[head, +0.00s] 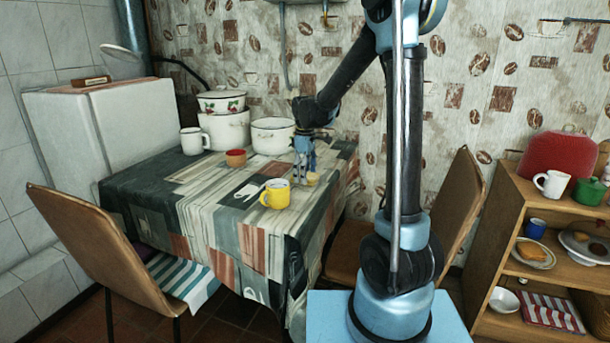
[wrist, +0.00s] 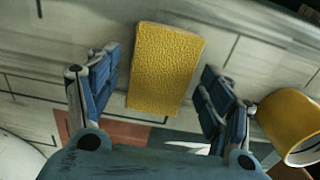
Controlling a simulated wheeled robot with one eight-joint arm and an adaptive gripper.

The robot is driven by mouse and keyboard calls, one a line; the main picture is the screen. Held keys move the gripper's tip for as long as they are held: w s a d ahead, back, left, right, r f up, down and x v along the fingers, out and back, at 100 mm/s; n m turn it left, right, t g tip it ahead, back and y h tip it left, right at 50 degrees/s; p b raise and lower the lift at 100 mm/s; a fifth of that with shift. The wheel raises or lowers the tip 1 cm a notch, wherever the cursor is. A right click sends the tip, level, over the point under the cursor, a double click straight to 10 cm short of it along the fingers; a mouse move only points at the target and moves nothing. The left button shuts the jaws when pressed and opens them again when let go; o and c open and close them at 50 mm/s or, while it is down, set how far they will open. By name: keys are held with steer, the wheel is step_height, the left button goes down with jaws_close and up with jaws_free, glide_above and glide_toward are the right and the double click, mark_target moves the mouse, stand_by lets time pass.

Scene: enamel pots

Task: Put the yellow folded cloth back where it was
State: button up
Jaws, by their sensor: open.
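The yellow folded cloth (wrist: 165,68) lies on the patterned tablecloth, between the two spread fingers of my gripper (wrist: 160,62) in the wrist view. A gap shows on each side of it. In the head view my gripper (head: 303,172) points down over the right part of the table. A small bit of the cloth (head: 312,180) shows beside it there. My gripper is open and holds nothing. Whether the fingers are down at the cloth's height is hard to tell.
A yellow mug (head: 275,194) stands close by; it also shows right of my gripper in the wrist view (wrist: 290,125). The table's front middle (head: 222,205) is clear.

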step_height(320, 180, up, 12)
steer(key=s+d+m, duration=0.3)
steer(key=s+d, duration=0.4)
steer(key=d, duration=0.1)
steer(key=s+d+f+m, duration=0.3)
steer(key=s+d+f, duration=0.1)
steer(key=s, duration=0.4)
steer(key=s+d+f+m+t, duration=0.1)
steer(key=s+d+f+m, duration=0.3)
steer(key=s, duration=0.4)
steer(key=s+d+f+m+t, duration=0.1)
steer(key=s+d+f+m, duration=0.2)
steer(key=s+d+f, duration=0.2)
steer(key=s+f, duration=0.1)
steer(key=s, duration=0.2)
steer(key=shift+s+d+f+m, duration=0.2)
steer(key=shift+s+f+m, duration=0.05)
steer(key=shift+s+m, duration=0.15)
